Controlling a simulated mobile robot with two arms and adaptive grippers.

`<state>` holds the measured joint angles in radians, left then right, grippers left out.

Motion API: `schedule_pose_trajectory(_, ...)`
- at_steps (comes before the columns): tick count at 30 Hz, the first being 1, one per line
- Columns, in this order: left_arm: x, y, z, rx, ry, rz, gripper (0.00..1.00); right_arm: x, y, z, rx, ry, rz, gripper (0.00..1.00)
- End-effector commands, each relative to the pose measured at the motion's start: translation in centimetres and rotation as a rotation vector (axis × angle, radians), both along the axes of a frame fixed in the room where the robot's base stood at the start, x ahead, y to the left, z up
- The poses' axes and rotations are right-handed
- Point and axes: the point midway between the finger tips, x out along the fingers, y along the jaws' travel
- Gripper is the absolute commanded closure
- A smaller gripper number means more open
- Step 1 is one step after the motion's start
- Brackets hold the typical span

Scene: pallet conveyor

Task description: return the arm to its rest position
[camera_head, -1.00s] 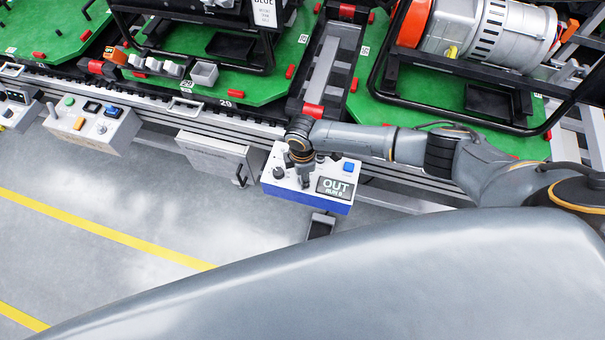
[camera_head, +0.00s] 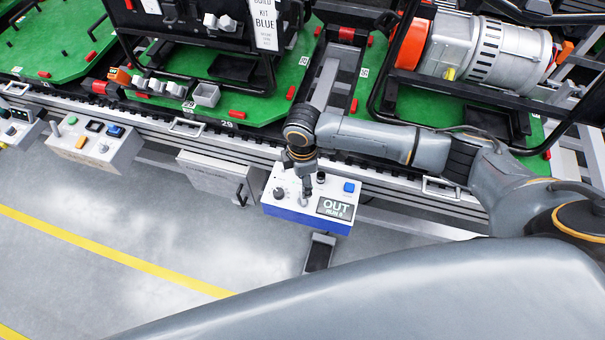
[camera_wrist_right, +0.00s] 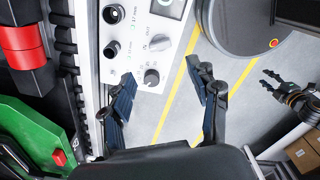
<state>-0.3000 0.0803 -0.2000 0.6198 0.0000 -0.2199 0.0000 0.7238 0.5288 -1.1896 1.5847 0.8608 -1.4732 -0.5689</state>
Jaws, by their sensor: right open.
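My right arm reaches in from the right in the head view. Its gripper (camera_head: 303,194) points down over a white and blue control box (camera_head: 290,215) with knobs, a blue button and a screen reading OUT. In the right wrist view the right gripper (camera_wrist_right: 163,93) is open, with its two dark fingers apart and nothing between them. The box's white panel (camera_wrist_right: 139,62) shows beyond the fingers, apart from them. My left gripper (camera_wrist_right: 272,84) shows at the right of the wrist view, open and empty above the floor. It is not in the head view.
The conveyor rail (camera_head: 400,190) runs behind the box, with green pallets (camera_head: 265,112) carrying black frames and a motor-like unit (camera_head: 480,45). A grey cabinet (camera_head: 215,172) and another control box (camera_head: 95,140) stand to the left. Floor with yellow lines is open in front.

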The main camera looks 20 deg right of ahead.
Motion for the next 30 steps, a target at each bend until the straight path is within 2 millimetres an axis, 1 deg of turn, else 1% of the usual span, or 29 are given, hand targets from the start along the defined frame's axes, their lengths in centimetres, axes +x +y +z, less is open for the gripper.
schedule_pose_trajectory(1,0.0,0.0,0.0,0.0,0.0,0.0,0.6,0.0,0.0,0.7,0.0,-0.001,0.0,0.4)
schedule_pose_trajectory(3,0.0,0.0,0.0,0.0,0.0,0.0,0.6,0.0,0.0,1.3,0.0,-0.001,-0.001,0.4)
schedule_pose_trajectory(6,0.0,0.0,0.0,0.0,0.0,0.0,0.6,0.0,0.0,1.9,-0.001,0.0,-0.001,0.4)
schedule_pose_trajectory(23,0.0,-0.1,0.0,-0.001,0.0,0.0,0.6,0.0,0.0,2.0,0.0,0.0,0.0,0.4)
schedule_pose_trajectory(26,0.0,-0.1,0.0,-0.001,0.0,0.0,0.6,-0.7,0.8,1.8,0.017,0.0,-0.003,0.4)
schedule_pose_trajectory(29,0.0,-0.1,0.0,-0.001,0.0,0.0,0.6,-2.4,3.1,1.6,0.072,-0.007,-0.022,0.4)
schedule_pose_trajectory(30,0.1,-0.1,0.0,-0.001,0.0,0.0,0.6,-3.4,4.3,1.5,0.104,-0.012,-0.041,0.4)
